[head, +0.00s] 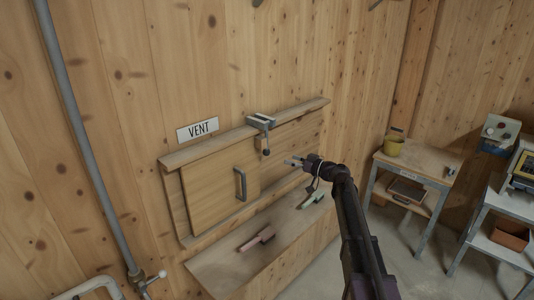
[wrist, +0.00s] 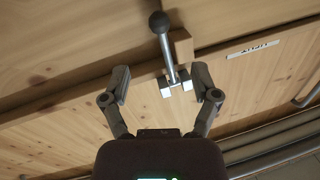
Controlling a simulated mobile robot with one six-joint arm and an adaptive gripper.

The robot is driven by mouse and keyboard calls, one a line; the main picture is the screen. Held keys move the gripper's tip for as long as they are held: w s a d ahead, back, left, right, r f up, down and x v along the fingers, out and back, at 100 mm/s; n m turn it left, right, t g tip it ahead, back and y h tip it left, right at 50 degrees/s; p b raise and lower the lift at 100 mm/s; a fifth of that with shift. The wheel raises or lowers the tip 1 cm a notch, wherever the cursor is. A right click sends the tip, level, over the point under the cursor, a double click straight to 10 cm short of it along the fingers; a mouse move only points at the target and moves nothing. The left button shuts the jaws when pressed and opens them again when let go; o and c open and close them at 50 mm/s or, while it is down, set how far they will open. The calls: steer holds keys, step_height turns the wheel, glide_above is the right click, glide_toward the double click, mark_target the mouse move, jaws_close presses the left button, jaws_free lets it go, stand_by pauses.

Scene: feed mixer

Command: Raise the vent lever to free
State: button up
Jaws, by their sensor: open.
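The vent lever (head: 266,141) is a short metal rod with a dark ball knob, hanging down from a metal bracket (head: 262,121) on the top rail of the sliding vent panel. My gripper (head: 291,161) is open and empty, to the right of and slightly below the knob, apart from it. In the wrist view the picture is upside down. There the lever (wrist: 169,58) runs from its bracket up to the ball knob, seen between and beyond my two spread fingers (wrist: 160,72). A wooden block sits beside the rod.
The vent panel (head: 210,190) has a metal handle (head: 240,184). A VENT sign (head: 197,130) hangs at left. A ledge (head: 225,266) below holds a reddish brush (head: 257,239) and a greenish one (head: 313,198). A small table (head: 425,163) with a yellow pot stands right.

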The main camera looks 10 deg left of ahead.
mark_target(267, 152)
steer(key=x, duration=1.1)
steer(key=shift+w+a, duration=0.1)
steer(key=shift+a, duration=0.2)
steer(key=shift+d, duration=0.1)
jaws_close()
